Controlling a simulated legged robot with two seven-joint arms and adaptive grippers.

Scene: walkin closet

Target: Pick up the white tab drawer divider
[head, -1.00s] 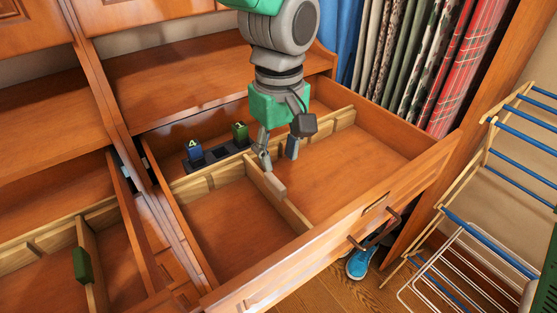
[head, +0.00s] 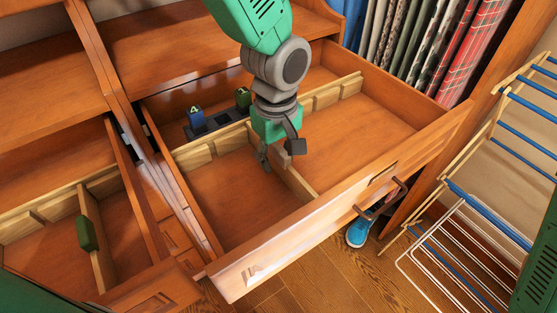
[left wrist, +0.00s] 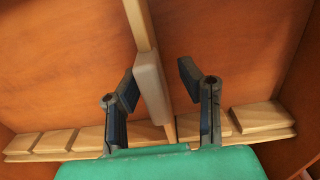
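The drawer divider with the whitish-grey tab stands across the open drawer; its tab (left wrist: 151,88) shows clearly in the left wrist view, and its wooden board (head: 300,186) shows in the head view. My left gripper (head: 275,161) is down inside the drawer at the divider. In the left wrist view my left gripper (left wrist: 159,82) is open, with one finger on each side of the tab. A gap shows on both sides, wider on the right. In the head view the gripper mostly hides the tab. My right gripper is not in view.
A notched wooden rail (head: 230,140) runs along the drawer's back. Behind it is a dark holder (head: 218,122) with blue and green numbered pieces. The drawer front (head: 330,215) is close by. A green-tab divider (head: 86,233) stands in the left drawer. A drying rack (head: 490,190) is right.

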